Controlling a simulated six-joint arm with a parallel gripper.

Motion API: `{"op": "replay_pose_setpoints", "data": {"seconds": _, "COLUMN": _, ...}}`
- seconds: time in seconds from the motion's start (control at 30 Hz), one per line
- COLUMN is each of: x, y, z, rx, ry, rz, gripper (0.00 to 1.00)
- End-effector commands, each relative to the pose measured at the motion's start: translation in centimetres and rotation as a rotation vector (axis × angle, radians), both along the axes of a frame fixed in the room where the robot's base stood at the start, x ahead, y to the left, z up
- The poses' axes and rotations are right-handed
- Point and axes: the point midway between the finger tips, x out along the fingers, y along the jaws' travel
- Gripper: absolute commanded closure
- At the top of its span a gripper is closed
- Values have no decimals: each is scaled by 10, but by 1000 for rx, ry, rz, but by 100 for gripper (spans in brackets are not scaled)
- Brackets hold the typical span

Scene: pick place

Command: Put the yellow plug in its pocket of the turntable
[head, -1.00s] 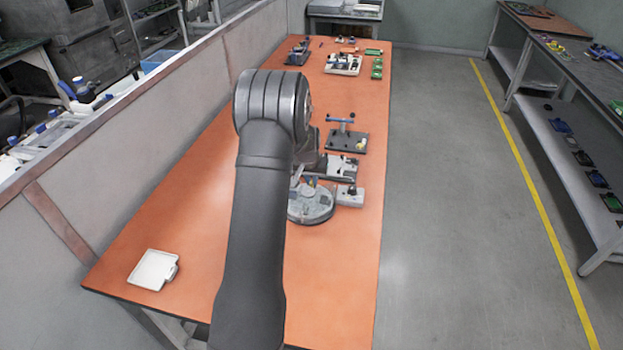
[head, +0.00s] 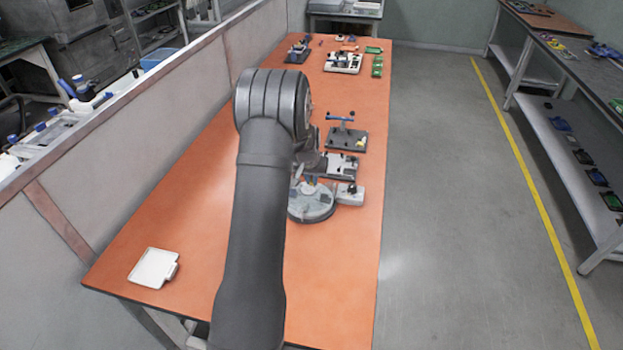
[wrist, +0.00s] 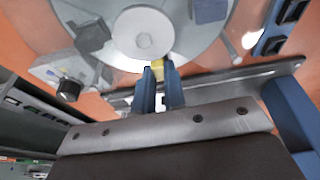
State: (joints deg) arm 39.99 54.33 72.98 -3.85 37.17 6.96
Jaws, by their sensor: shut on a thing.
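The yellow plug (wrist: 158,68) is between the blue fingertips of my gripper (wrist: 157,76), which is shut on it. Only part of the plug shows in the wrist view; the fingers hide the rest. The turntable is a grey disc (head: 314,212) on the orange table in the head view, partly behind my arm. In the wrist view, the turntable (wrist: 195,62) fills the top middle, with a round white hub (wrist: 143,32) beside the plug. The plug is over the disc's near part; I cannot tell whether it touches. Its pocket cannot be made out.
A grey block (head: 350,195) adjoins the turntable on the right. Dark fixtures (head: 345,140) stand behind it. A white tray (head: 153,268) lies at the front left.

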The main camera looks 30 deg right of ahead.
Motion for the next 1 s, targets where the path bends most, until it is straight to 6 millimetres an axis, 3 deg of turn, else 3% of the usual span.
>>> {"op": "replay_pose_setpoints", "data": {"seconds": 0.77, "x": 0, "y": 0, "z": -5, "rx": 1, "ry": 1, "rz": 0, "gripper": 100}}
{"op": "replay_pose_setpoints", "data": {"seconds": 0.8, "x": 0, "y": 0, "z": -5, "rx": 1, "ry": 1, "rz": 0, "gripper": 83}}
{"op": "replay_pose_setpoints", "data": {"seconds": 0.9, "x": 0, "y": 0, "z": -5, "rx": 1, "ry": 1, "rz": 0, "gripper": 64}}
{"op": "replay_pose_setpoints", "data": {"seconds": 1.0, "x": 0, "y": 0, "z": -5, "rx": 1, "ry": 1, "rz": 0, "gripper": 64}}
